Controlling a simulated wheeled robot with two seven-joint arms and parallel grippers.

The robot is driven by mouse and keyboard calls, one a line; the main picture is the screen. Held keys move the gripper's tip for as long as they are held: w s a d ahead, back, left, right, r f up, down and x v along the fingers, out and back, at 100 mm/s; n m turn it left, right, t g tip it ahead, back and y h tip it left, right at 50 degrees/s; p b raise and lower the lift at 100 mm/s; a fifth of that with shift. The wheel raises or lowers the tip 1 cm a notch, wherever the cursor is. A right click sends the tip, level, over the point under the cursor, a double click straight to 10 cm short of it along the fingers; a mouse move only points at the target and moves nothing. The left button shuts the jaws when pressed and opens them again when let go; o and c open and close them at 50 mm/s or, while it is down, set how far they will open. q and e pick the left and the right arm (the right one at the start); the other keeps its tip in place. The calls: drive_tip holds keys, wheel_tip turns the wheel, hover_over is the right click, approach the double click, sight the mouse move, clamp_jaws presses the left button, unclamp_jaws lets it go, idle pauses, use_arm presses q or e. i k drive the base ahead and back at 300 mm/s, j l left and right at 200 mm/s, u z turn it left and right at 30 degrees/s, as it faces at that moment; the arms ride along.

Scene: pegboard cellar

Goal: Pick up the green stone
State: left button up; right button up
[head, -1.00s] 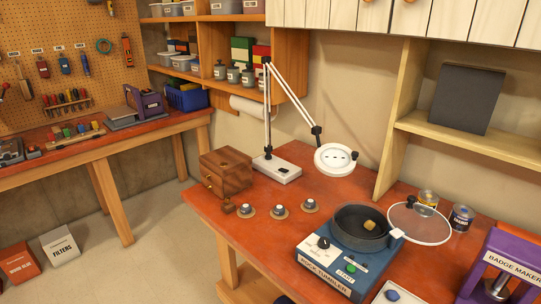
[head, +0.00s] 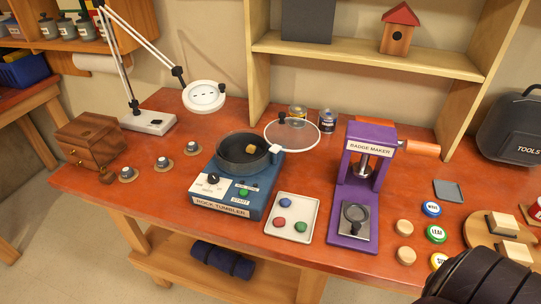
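The green stone (head: 300,227) lies in a white tray (head: 273,230) on the red-brown workbench, in front of the rock tumbler and left of the badge maker. A red stone (head: 279,222) and a blue stone (head: 285,203) lie apart from it in the same tray. Nothing covers the green stone. Neither of my grippers shows in the head view.
The rock tumbler (head: 223,199) has an open drum with a yellowish stone (head: 251,149) in it and a clear lid (head: 292,133) beside it. The purple badge maker (head: 345,228) stands close right of the tray. A dark ribbed shape fills the bottom right corner.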

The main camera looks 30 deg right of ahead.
sight(301, 227)
drive_tip(key=l+z, duration=0.1)
drive_tip(key=z, duration=0.65)
drive_tip(key=l+z, duration=0.1)
drive_tip(key=z, duration=0.3)
drive_tip(key=i, duration=0.05)
